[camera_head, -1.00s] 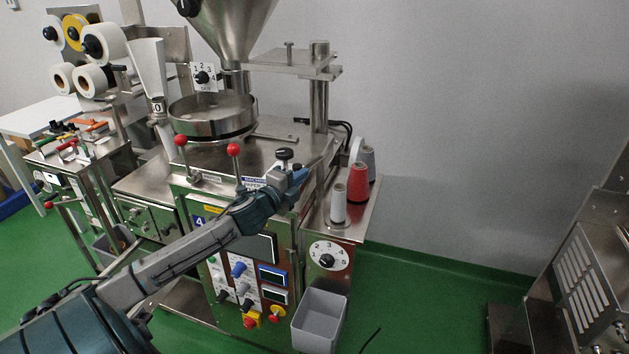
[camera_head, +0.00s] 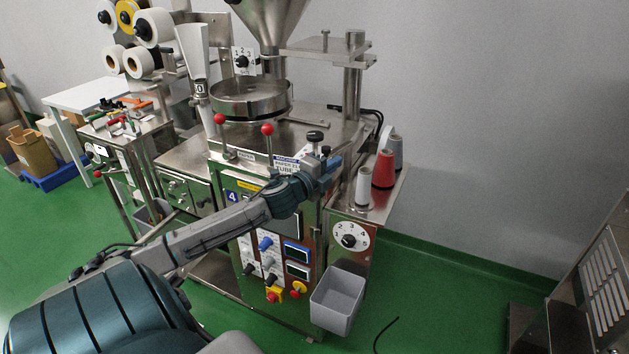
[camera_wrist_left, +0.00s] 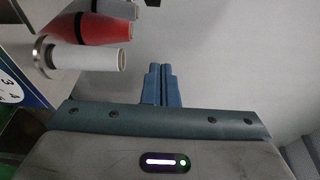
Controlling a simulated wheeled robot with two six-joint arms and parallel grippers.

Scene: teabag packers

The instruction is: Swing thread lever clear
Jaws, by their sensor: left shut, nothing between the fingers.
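My left gripper (camera_head: 333,165) is shut and empty at the front right corner of the tea packing machine's steel top (camera_head: 330,125). It is just right of and below a black knob (camera_head: 315,137). Two levers with red ball ends, the left one (camera_head: 219,119) and the right one (camera_head: 267,130), stand upright at the machine's front, left of the gripper. I cannot tell which part is the thread lever. In the left wrist view, the closed fingers (camera_wrist_left: 161,84) touch nothing visible. My right gripper is not in view.
White (camera_head: 363,188), red (camera_head: 383,170) and grey (camera_head: 396,150) thread spools stand on the side shelf, right of my gripper. A grey bin (camera_head: 338,300) hangs below. Open green floor (camera_head: 440,290) lies to the right, before another steel machine (camera_head: 590,290).

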